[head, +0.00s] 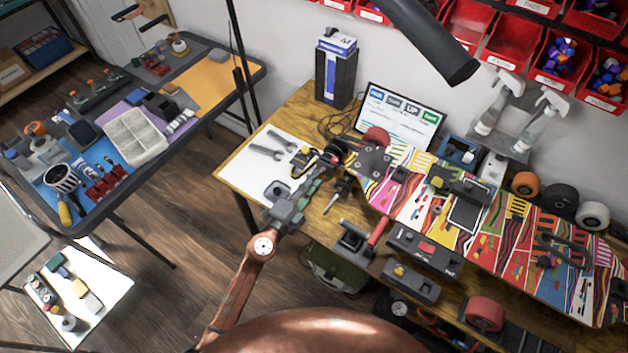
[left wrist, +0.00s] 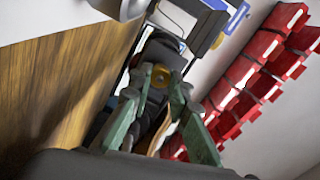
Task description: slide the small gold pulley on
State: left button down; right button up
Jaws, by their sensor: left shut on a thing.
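My left gripper (head: 321,168) reaches in from the lower left, over the near left end of the wooden bench. In the left wrist view its green fingers (left wrist: 163,88) are closed in around a small round gold piece, the gold pulley (left wrist: 160,76). A dark grey part (left wrist: 163,48) lies just beyond the pulley; I cannot tell whether they touch. In the head view dark parts (head: 336,150) by the fingertips sit at the left end of the patterned skateboard (head: 520,240), near a red wheel (head: 376,137). The pulley is not clear there. My right gripper is out of view.
A white mat (head: 245,172) with tools lies left of the gripper. A screen (head: 400,116) and a dark box (head: 335,75) stand behind. A screwdriver (head: 334,200) and a red-handled tool (head: 379,232) lie in front. Red bins (head: 512,42) line the wall.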

pick_arm(q)
jog(key=c, duration=1.7)
grip_release()
jog(key=shift+c, duration=0.2)
jog(key=shift+c, duration=1)
jog(key=shift+v, duration=1.35)
jog(key=shift+p+v, duration=0.35)
jog(key=shift+v, duration=2.15)
